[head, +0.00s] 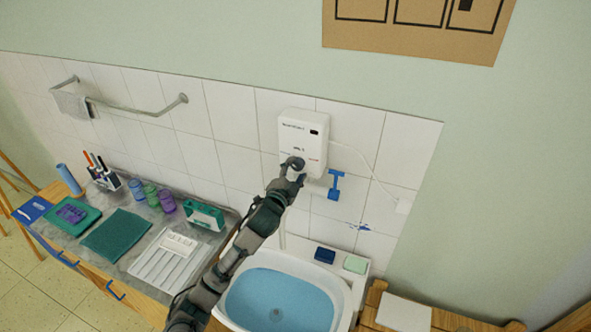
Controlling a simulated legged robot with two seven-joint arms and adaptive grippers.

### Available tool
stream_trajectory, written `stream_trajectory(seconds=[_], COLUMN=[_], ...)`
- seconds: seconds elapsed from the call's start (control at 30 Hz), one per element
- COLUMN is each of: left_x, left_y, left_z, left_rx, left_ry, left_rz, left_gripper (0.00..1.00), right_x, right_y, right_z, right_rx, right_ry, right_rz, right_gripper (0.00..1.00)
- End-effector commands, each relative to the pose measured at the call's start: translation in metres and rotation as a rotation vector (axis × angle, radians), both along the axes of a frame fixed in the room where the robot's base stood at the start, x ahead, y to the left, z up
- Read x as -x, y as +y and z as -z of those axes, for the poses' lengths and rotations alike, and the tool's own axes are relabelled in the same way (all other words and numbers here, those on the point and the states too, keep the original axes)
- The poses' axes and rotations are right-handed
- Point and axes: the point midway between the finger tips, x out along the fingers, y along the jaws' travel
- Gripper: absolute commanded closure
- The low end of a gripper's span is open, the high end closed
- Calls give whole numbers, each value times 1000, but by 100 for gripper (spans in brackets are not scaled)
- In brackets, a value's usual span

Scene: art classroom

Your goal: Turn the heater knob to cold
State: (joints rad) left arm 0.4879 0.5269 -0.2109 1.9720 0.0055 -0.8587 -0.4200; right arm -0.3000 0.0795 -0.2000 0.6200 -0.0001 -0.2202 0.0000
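The heater (312,133) is a white box on the tiled wall above the sink, with a small dark display and small printed marks on its front. My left gripper (297,170) is at the lower front of the heater, and my arm reaches up to it across the sink. The gripper covers the place at the lower front, so the knob is hidden and I cannot tell whether the fingers touch it. The fingers are too small and dark to tell open from shut. My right gripper is not in view.
The sink (339,303) holds blue water below. A counter (120,255) at left holds jars, trays and a marker holder. A towel rail (140,110) is on the left wall. Bare wall lies right.

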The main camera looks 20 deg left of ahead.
Motion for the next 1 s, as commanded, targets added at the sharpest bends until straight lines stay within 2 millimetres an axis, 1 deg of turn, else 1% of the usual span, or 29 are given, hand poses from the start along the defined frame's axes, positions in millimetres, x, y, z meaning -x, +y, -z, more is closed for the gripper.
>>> stream_trajectory(seconds=[0.3, 0.37, 0.43, 0.57, 0.7, 0.8, 0.9, 1.0], left_x=[1, 3, 10, 34, 66, 87, 103, 113], left_y=[0, 1, 0, -1, -3, -3, -4, -4], left_z=[-3, -3, -3, -3, -2, -1, 0, 0], left_rx=[-1, -2, -2, -2, -3, -1, -1, 0], left_ry=[-7, -8, -8, -8, -5, -4, -3, -1], left_rz=[-1, -1, 0, 1, 1, 0, 1, -1], left_gripper=[32, 32, 32, 32, 32, 32, 32, 32], right_x=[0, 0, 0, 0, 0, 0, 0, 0], right_y=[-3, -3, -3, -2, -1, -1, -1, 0], right_z=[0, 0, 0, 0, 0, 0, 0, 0], right_rx=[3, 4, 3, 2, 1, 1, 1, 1], right_ry=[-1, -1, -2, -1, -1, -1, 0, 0], right_rz=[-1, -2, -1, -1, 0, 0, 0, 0], right_gripper=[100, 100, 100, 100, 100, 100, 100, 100])
